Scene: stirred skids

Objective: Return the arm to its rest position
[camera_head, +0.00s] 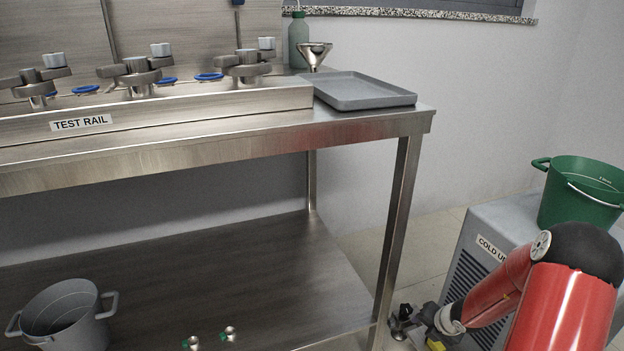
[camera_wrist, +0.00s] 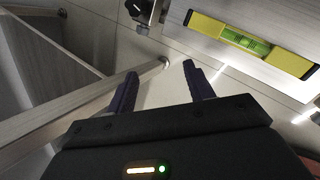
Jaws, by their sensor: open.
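My arm (camera_head: 493,292) reaches from the lower right of the head view, bent downward to the left beside the steel bench's right leg. Its end is low near the floor, and my gripper cannot be made out clearly there. In the wrist view my gripper (camera_wrist: 157,80) shows two dark fingers spread apart with nothing between them. The gripper is open and empty. Pale floor tiles lie beyond the fingertips.
The bench leg (camera_head: 398,225) and lower shelf (camera_head: 270,265) stand left of my arm. A grey cold unit (camera_head: 488,230) bearing a green bucket (camera_head: 580,195) stands close behind it. A yellow spirit level (camera_wrist: 212,29) and a dark metal fitting (camera_wrist: 143,12) lie beyond the fingers.

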